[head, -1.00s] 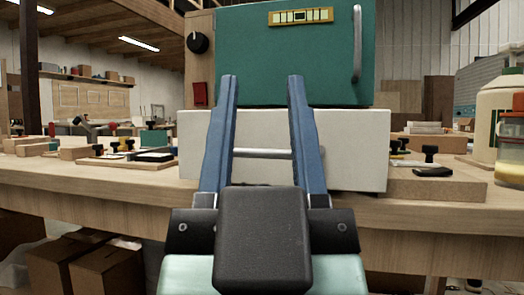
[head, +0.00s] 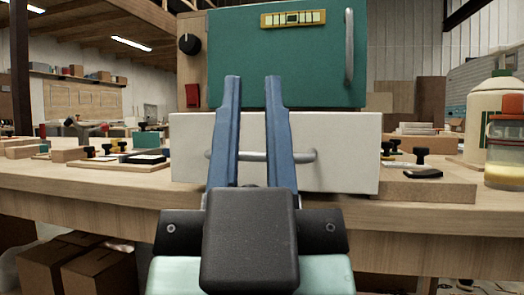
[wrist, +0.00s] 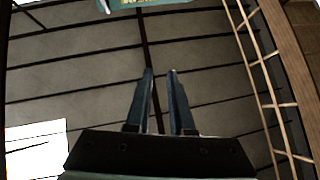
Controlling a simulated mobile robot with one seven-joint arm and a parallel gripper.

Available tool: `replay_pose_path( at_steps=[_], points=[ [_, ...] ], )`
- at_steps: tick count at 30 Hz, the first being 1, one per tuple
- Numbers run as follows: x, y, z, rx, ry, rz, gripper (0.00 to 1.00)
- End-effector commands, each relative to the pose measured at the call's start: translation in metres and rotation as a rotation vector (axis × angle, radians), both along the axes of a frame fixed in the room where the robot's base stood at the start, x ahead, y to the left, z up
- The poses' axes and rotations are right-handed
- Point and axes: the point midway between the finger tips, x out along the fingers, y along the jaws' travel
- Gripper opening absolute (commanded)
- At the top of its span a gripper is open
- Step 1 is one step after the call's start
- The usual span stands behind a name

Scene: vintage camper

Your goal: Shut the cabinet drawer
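The white drawer (head: 350,175) stands under the teal cabinet door (head: 230,60), its front jutting forward of the door. A grey horizontal bar handle (head: 308,155) runs across its front. My gripper (head: 252,80) points up in front of the drawer, its two blue fingers crossing in front of the handle in the picture. The fingers are apart with a narrow gap, and nothing is held between them. I cannot tell whether they touch the drawer. In the wrist view my gripper (wrist: 159,72) also shows a small gap, with a bit of the teal door (wrist: 160,3) at the top.
The cabinet stands on a wooden workbench (head: 90,190). Small boards and black-knobbed tools lie to the left. Cardboard boxes (head: 65,265) are below the bench.

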Motion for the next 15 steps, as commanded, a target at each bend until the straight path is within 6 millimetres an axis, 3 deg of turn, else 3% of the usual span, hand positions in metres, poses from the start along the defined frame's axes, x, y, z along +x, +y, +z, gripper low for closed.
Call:
replay_pose_path(
  at_steps=[1,3,9,15],
  points=[
    [0.0,0.0,0.014,0.0,0.0,0.0,0.1],
    [0.0,0.0,0.031,0.001,0.0,0.001,0.0],
    [0.007,0.001,0.089,0.011,0.016,0.021,0.0],
    [0.029,0.005,0.121,0.055,0.069,0.099,0.0]
  ],
)
